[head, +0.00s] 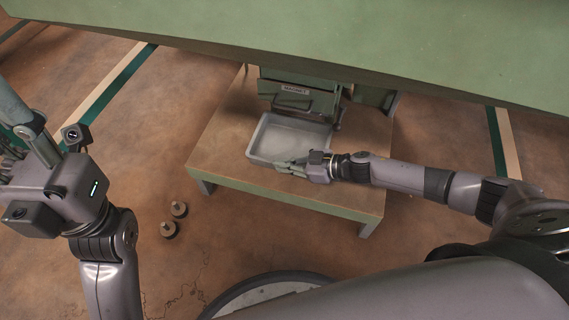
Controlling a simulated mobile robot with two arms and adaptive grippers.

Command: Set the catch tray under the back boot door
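The catch tray (262,150) is a shallow light-grey rectangular tray on a low brown table. Its back end lies close below a green boot door with a small label (295,90), whose wording is too small to read surely. My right gripper (288,167) reaches in from the right at the tray's front rim. Its fingers appear closed on the front wall; the contact is small and partly hidden. My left gripper (8,160) is at the far left, away from the tray, its fingers mostly cut off by the picture edge.
The low table (225,150) has bare top left of the tray. A large green hopper body (400,40) overhangs the back. A second green boot (372,97) is to the right of the labelled one.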

